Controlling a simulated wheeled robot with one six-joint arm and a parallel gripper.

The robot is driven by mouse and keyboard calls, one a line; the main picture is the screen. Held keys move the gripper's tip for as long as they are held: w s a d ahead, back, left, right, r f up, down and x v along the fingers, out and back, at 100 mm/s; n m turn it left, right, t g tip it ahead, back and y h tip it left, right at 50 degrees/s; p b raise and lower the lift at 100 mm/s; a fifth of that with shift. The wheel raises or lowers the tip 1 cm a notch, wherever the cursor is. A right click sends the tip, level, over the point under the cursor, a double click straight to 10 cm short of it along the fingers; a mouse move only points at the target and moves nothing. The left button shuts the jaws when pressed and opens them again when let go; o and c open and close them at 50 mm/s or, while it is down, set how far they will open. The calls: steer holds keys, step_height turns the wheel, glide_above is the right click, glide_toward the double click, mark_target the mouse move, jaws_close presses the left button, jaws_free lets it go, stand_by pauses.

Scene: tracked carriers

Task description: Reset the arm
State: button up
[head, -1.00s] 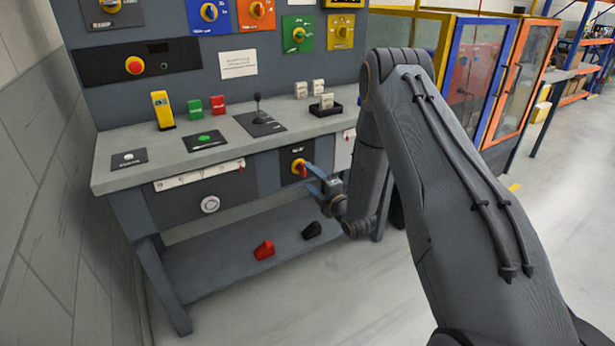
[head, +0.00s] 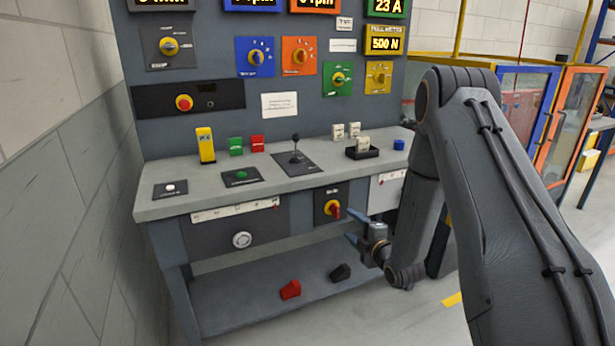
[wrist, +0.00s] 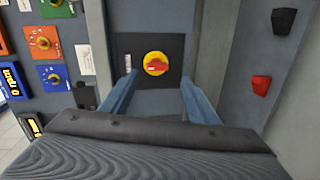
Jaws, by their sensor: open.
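My gripper (head: 352,227) is open and empty, in front of the bench's lower front panel. Its two blue fingers show in the wrist view (wrist: 157,98), spread to either side below a red and yellow rotary switch (wrist: 156,64). In the head view the switch (head: 333,209) sits on a black plate just left of the fingertips, and a gap seems to lie between them. In the head view its red handle is tilted; in the wrist view it lies roughly crosswise.
The bench top (head: 215,184) carries a joystick (head: 295,150), a yellow device (head: 206,145) and small blocks. A red piece (head: 290,289) and a black piece (head: 341,272) lie on the lower shelf. A brick wall (head: 60,200) stands left; framed cabinets (head: 520,100) stand right.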

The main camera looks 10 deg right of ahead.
steer(key=s+a+r+m+g+h+p, duration=0.1)
steer(key=s+r+m+g, duration=0.4)
steer(key=s, duration=0.8)
steer(key=s+a+r+m+g+h+p, duration=0.1)
steer(key=s+r+m+g, duration=0.4)
steer(key=s, duration=0.8)
steer(key=s+a+r+m+g+h+p, duration=0.1)
steer(key=s+r+m+g, duration=0.4)
steer(key=s+m, duration=0.5)
steer(key=s+r+h+p, duration=0.1)
steer(key=s, duration=0.3)
steer(key=shift+g+p, duration=0.3)
steer(key=shift+p, duration=0.05)
